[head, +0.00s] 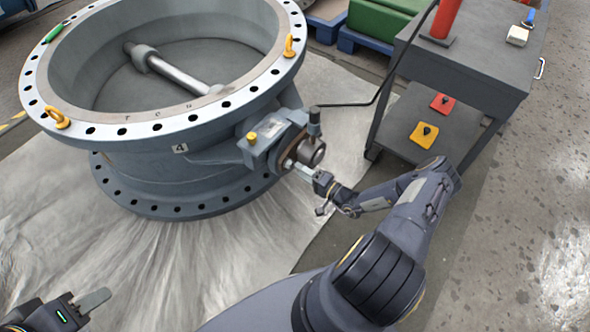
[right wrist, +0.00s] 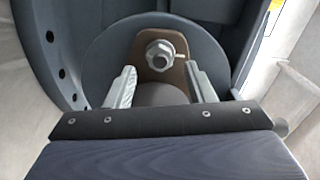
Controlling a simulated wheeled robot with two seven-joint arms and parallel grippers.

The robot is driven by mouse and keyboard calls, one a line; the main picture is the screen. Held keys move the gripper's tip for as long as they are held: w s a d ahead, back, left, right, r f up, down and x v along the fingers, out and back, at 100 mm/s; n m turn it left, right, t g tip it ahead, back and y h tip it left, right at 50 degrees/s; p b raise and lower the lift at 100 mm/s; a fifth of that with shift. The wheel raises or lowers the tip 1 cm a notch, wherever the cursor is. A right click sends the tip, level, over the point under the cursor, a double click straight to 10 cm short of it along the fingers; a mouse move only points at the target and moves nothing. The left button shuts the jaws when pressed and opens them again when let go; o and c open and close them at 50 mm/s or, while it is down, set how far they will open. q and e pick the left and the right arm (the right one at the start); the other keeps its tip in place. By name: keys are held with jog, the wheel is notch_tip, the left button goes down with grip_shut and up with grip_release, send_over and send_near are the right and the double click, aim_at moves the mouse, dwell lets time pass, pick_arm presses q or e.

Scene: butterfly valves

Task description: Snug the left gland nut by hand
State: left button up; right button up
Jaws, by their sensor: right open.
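The large grey butterfly valve (head: 150,165) lies flat on a plastic sheet, its stem end (head: 312,152) facing right. In the right wrist view a silver hex gland nut (right wrist: 158,55) sits on a stud through a brown gland plate (right wrist: 178,70). A second nut is not visible there, so I cannot tell which side this one is. My right gripper (head: 298,169) is at the stem end. In the wrist view its fingers (right wrist: 160,78) are open, one on each side of the nut's line, with nothing between them touching. My left gripper (head: 92,301) is at bottom left, away from the valve.
A grey cart (head: 455,65) stands right of the valve, carrying a red cylinder (head: 446,18), with red and yellow tags (head: 424,134) on its lower shelf. A black cable runs from the valve towards the cart. Yellow eyebolts (head: 290,45) stand on the flange. The sheet in front is clear.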

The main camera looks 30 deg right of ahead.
aim_at(291, 165)
jog(key=shift+b+x, duration=0.3)
jog(key=shift+x, duration=1.5)
jog(key=c, duration=1)
